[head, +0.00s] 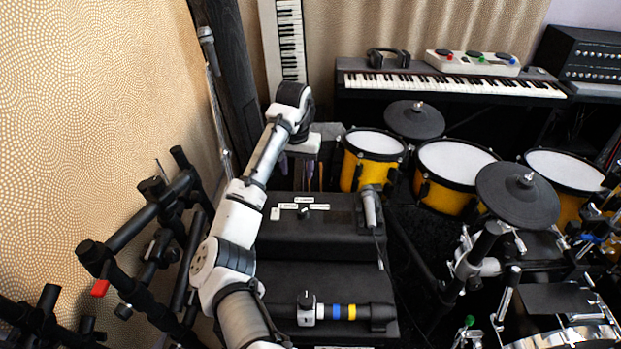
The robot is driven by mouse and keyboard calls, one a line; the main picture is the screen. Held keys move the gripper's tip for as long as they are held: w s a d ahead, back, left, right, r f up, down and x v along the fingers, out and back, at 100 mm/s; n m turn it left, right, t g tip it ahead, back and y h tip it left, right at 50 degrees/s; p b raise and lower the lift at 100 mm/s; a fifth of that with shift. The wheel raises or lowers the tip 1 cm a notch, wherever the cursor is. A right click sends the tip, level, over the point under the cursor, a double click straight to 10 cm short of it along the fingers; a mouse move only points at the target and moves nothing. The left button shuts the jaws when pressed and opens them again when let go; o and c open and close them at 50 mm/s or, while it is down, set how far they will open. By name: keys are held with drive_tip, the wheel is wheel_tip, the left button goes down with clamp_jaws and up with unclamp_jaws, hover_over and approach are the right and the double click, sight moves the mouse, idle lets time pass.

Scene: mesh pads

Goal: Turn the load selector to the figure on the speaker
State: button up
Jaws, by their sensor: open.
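A small dark knob (304,213), which looks like the load selector, sits on the top of a black box (335,236). White labels (303,200) stand around it; their print is too small to read, and I cannot tell where the knob points. My gripper (297,167) is open and empty, pointing down beyond the knob, near the back edge of the box and apart from the knob. Its fingertips are partly hard to make out. A white strip (343,347) at the bottom edge may carry a figure, but it is cut off.
A microphone (370,208) lies on the box's right side, its cable trailing. A tube with blue and yellow bands and a knobbed valve (307,308) lies in front. Yellow drums (448,172) and cymbals stand right, black stands (150,225) left. Keyboards are behind.

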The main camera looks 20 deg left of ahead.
sight(303, 210)
drive_tip(key=shift+g, duration=0.5)
drive_tip(key=f, duration=0.5)
drive_tip(key=d+f+b, duration=0.1)
drive_tip(key=f, duration=0.8)
drive_tip(key=shift+d+f, duration=0.2)
drive_tip(key=shift+f, duration=0.1)
drive_tip(key=c, duration=1)
drive_tip(key=shift+o, duration=0.2)
